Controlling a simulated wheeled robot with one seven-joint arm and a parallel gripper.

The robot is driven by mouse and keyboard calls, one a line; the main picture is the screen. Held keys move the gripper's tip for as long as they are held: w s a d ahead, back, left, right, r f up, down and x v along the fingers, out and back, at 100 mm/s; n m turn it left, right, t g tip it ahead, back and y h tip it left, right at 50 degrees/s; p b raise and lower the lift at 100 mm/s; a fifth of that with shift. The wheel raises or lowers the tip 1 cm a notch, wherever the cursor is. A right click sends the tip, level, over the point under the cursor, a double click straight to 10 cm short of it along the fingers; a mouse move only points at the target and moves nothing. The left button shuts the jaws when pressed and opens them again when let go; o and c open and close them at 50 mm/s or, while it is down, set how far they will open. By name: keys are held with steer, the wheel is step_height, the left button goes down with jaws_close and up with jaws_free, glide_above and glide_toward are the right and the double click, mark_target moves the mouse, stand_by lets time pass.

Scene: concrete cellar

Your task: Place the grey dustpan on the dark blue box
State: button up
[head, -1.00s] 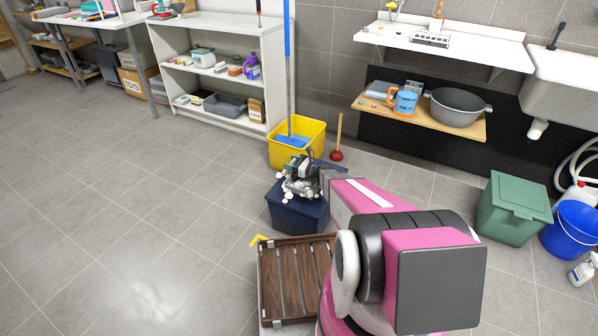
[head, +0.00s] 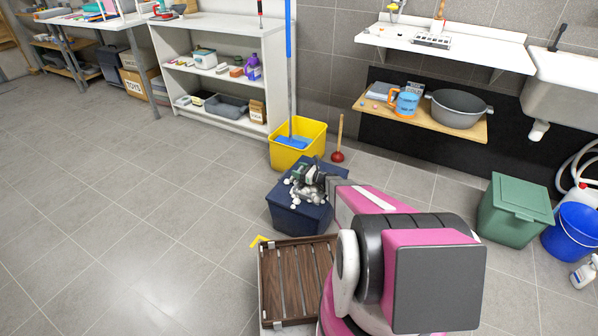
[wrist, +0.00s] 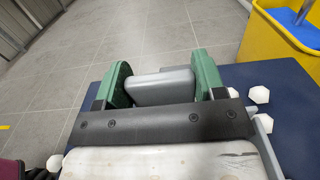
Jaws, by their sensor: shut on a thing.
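The dark blue box (head: 292,219) stands on the floor in the middle of the head view, with its lid partly covered by my gripper. In the wrist view its blue top (wrist: 292,88) spreads below and around the gripper. My gripper (head: 305,174) is low over the lid. In the wrist view its green fingers (wrist: 162,84) are shut on a grey piece of the dustpan (wrist: 160,88). Most of the dustpan is hidden, and I cannot tell whether it touches the lid. Several small white lumps (wrist: 260,95) show around the gripper; what they rest on is unclear.
A yellow bucket (head: 312,139) with a blue mop stands just behind the box, with a plunger (head: 338,150) beside it. A slatted wooden crate (head: 264,290) lies in front. A green bin (head: 515,210) stands at the right. The floor to the left is clear.

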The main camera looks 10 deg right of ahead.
steer(key=shift+f, duration=0.1)
steer(key=o, duration=1.2)
steer(key=shift+o, duration=0.2)
